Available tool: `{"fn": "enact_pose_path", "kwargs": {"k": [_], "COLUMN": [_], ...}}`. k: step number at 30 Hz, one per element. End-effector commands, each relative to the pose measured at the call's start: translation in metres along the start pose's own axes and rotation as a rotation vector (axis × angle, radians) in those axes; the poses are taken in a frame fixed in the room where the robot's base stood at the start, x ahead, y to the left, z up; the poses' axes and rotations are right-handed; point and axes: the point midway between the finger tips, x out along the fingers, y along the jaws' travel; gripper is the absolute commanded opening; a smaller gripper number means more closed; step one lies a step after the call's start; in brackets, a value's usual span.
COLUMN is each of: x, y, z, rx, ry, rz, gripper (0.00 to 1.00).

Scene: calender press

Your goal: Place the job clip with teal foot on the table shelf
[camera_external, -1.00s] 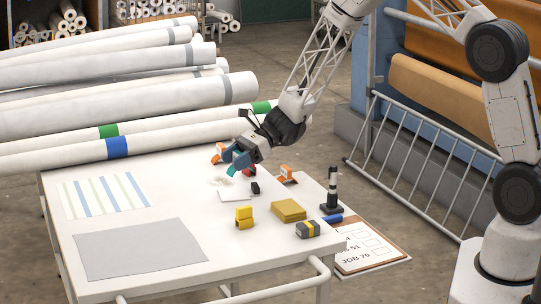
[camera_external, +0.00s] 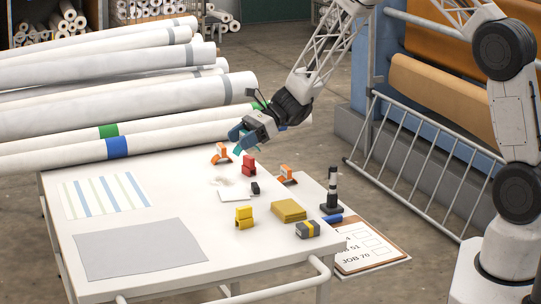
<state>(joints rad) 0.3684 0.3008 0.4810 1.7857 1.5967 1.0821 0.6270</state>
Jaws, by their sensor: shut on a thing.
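My gripper (camera_external: 241,138) is above the far edge of the table, shut on a small piece with a teal part (camera_external: 245,143), apparently the job clip with teal foot. Only the teal part shows clearly; the fingers hide the rest. The piece is held clear of the white table (camera_external: 160,205), near the white rolls.
An orange clip (camera_external: 220,154) and a red clip (camera_external: 249,166) stand below the gripper. Another orange clip (camera_external: 286,174), a yellow clip (camera_external: 244,217), a yellow stack (camera_external: 288,211), a grey block (camera_external: 308,229) and a black-and-white post (camera_external: 332,190) are to the right. The table's left front is flat sheets.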

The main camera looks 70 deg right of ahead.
Motion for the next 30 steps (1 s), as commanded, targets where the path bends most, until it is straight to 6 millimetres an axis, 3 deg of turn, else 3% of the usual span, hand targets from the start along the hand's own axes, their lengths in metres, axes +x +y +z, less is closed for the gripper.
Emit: {"fn": "enact_pose_path", "kwargs": {"k": [15, 21, 30], "x": [-0.111, -0.156, -0.208], "y": [-0.045, -0.058, -0.068], "z": [-0.046, -0.065, -0.086], "rx": [0.022, 0.032, 0.044], "ry": [-0.001, 0.0, 0.001], "rz": [-0.058, -0.08, -0.104], "gripper": [0.34, 0.34, 0.34]}}
